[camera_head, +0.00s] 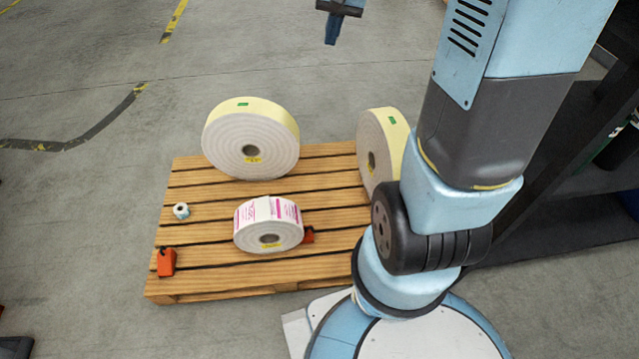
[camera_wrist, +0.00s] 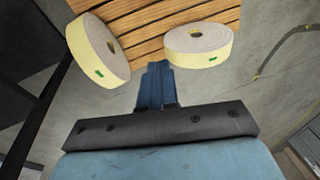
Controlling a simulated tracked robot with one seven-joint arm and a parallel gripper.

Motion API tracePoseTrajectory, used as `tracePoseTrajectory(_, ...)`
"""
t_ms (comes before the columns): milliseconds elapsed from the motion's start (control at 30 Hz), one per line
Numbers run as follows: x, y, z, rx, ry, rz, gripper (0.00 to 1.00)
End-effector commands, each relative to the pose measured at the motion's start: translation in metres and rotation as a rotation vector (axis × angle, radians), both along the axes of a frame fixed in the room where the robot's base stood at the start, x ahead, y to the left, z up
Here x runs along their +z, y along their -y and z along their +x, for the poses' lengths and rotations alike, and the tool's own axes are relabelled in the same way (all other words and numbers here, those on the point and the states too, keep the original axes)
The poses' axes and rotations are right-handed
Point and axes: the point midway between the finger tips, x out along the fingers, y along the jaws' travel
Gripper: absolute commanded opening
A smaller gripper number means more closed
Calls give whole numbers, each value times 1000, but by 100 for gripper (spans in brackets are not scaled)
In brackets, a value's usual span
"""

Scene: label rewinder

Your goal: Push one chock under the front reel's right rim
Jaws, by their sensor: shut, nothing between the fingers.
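The front reel (camera_head: 268,226), white with magenta label print, stands on its rim at the front of the wooden pallet (camera_head: 215,275). One orange chock (camera_head: 308,236) is at its right rim, partly hidden behind it; I cannot tell whether it is wedged under. Another orange chock (camera_head: 166,262) sits at the pallet's front left corner, apart from the reel. My gripper (camera_head: 331,41) is high and beyond the pallet, away from both chocks. Its blue fingers (camera_wrist: 157,72) are shut and empty in the wrist view.
Two larger cream-edged reels stand behind, one at the back left (camera_head: 250,140) and one at the right (camera_head: 382,150), partly covered by my arm. A small teal-and-white roll (camera_head: 181,211) sits on the pallet's left side. Open floor (camera_head: 80,210) lies left of the pallet.

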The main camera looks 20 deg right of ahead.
Motion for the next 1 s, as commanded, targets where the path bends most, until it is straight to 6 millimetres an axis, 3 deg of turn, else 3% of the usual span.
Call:
tracePoseTrajectory(500,-115,31,80,-162,-151,131,0)
tracePoseTrajectory(1000,-253,61,124,-340,-288,259,0)
